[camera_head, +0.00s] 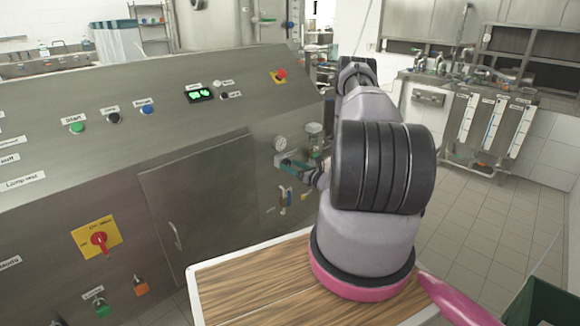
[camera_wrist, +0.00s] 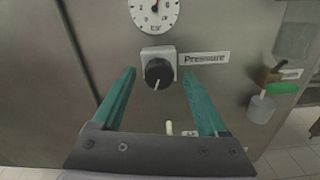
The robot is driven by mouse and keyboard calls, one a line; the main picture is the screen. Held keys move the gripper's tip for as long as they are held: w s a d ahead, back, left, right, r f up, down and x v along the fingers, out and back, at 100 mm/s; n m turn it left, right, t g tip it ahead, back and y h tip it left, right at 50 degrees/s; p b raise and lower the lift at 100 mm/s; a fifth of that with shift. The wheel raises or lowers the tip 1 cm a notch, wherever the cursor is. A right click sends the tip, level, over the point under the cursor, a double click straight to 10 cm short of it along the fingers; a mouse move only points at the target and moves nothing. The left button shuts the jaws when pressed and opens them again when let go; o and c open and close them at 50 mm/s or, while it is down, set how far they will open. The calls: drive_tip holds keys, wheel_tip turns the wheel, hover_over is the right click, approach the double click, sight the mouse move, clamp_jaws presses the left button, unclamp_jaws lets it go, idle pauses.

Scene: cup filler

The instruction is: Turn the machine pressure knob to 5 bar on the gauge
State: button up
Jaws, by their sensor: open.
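The black pressure knob (camera_wrist: 158,73) sits on a light square plate on the steel panel, with a "Pressure" label (camera_wrist: 205,58) to its right. A white line on the knob points down. The round gauge (camera_wrist: 155,12), marked bar, is above it and cut off by the top edge; its needle points roughly up, but the reading is too small to tell. The gauge also shows in the head view (camera_head: 280,144). My gripper (camera_wrist: 158,72) is open, its teal fingers on either side of the knob, apart from it in the picture. In the head view my gripper (camera_head: 290,163) is near the panel below the gauge.
The steel machine (camera_head: 100,160) fills the left, with buttons, a red rotary switch (camera_head: 99,241) and a small display (camera_head: 199,95). A grey container (camera_wrist: 294,42) hangs at the right in the wrist view.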

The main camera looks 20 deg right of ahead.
drive_tip(key=shift+w+a, duration=0.15)
drive_tip(key=shift+w, duration=0.3)
clamp_jaws()
drive_tip(key=shift+n, duration=0.3)
drive_tip(key=shift+n, duration=3)
drive_tip(key=shift+s, duration=0.1)
unclamp_jaws()
